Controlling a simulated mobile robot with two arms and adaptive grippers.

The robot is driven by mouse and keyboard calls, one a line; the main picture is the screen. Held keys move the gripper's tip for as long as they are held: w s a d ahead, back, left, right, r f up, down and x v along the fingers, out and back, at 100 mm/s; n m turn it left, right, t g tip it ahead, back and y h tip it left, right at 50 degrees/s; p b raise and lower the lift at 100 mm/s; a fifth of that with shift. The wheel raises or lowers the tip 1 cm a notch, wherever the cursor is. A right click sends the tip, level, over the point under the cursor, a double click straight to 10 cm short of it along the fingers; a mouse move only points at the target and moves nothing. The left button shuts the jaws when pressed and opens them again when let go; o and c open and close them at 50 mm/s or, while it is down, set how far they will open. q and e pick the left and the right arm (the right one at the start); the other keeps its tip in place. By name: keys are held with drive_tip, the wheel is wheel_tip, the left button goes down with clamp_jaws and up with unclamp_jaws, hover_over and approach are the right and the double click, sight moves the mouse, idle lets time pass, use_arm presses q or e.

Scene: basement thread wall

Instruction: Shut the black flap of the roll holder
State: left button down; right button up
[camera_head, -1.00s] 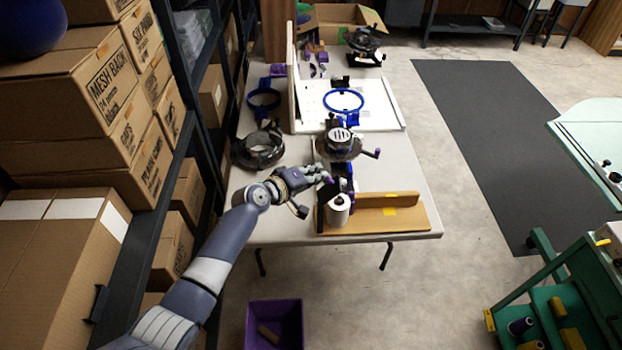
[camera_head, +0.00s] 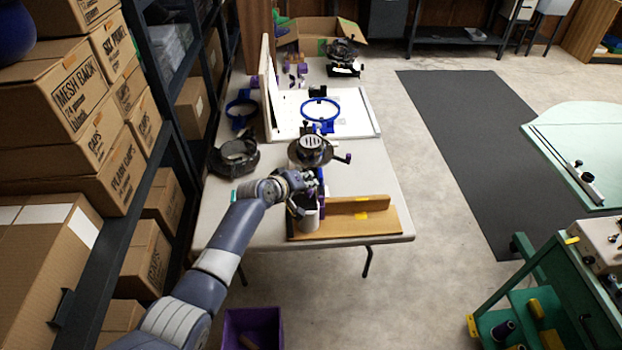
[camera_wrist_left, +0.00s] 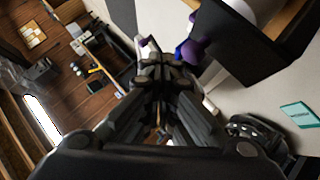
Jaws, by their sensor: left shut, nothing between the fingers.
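The roll holder is a wooden stand (camera_head: 352,228) near the front edge of the table, with a white roll (camera_head: 309,222) at its left end. My left gripper (camera_head: 306,193) is shut and empty, right beside the roll holder's upper left part and covering some of it. In the left wrist view the closed fingers (camera_wrist_left: 160,85) lie just left of a black panel (camera_wrist_left: 237,40), which looks like the flap, with the white roll (camera_wrist_left: 258,10) behind it. The flap's hinge and exact angle cannot be made out. Whether the fingers touch it is unclear. My right gripper is out of view.
A round grey device (camera_head: 310,149) with a purple-ended handle stands just behind the holder. A dark ring-shaped clamp (camera_head: 235,157) lies at the left. Shelves with boxes (camera_head: 75,95) line the left side. The table's right front part is clear.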

use_arm(q)
drive_tip(key=shift+s+f, duration=0.1)
drive_tip(key=shift+f, duration=0.1)
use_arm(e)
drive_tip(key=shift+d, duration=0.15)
use_arm(q)
drive_tip(key=shift+d+f, duration=0.1)
drive_tip(key=shift+d, duration=0.15)
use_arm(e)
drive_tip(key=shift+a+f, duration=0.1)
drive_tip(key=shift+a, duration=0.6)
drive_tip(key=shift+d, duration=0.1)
